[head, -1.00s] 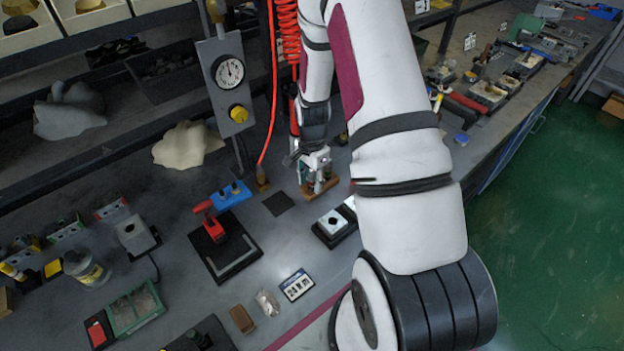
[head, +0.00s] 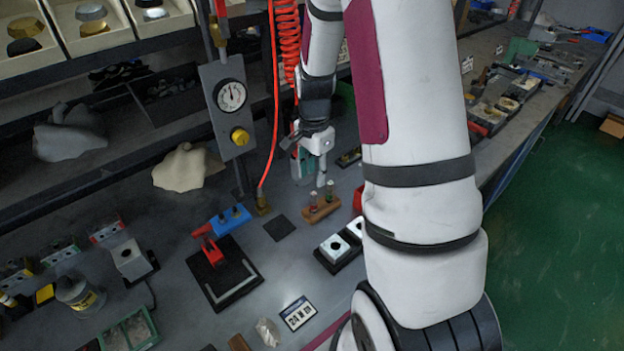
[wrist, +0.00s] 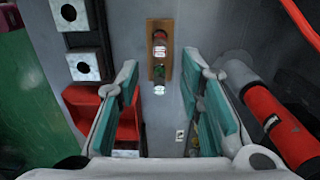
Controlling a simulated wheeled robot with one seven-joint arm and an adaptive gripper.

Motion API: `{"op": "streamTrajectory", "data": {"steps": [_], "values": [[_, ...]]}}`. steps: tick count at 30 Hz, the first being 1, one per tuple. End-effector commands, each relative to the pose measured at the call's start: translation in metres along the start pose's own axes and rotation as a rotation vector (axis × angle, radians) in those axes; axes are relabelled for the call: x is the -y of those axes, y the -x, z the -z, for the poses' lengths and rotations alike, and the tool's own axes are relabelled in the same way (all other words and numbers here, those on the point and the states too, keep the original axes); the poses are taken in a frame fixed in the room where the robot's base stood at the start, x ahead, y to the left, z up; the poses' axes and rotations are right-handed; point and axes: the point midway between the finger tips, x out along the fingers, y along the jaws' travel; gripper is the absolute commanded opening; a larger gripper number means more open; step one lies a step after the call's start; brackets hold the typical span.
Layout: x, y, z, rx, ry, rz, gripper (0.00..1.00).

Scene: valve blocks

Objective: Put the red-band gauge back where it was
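The brown wooden block (head: 318,212) lies on the grey bench, and it also shows in the wrist view (wrist: 169,61). The red-band gauge (wrist: 159,38) stands upright in the block at the far end in the wrist view, and its top shows in the head view (head: 312,200). A green-banded gauge (wrist: 159,75) stands beside it in the same block. My gripper (head: 312,175) is above the block and apart from it. The gauges' lower ends are hidden in the block.
A red hose (head: 269,100) hangs beside a gauge panel (head: 228,105). A red-handled clamp fixture (head: 222,270) stands to the left. A dark square patch (head: 279,228) beside the block is clear.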

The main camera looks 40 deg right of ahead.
Motion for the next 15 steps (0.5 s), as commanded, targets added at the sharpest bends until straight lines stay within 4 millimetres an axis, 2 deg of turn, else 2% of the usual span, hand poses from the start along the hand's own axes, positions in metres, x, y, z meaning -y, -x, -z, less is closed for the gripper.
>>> {"op": "streamTrajectory", "data": {"steps": [5,10,15], "values": [[0.002,0.033,-0.014,-0.011,0.095,0.034,0.34],[-0.006,0.097,-0.049,-0.042,0.329,0.104,0.34],[-0.029,0.154,-0.088,-0.088,0.592,0.170,0.34]]}}
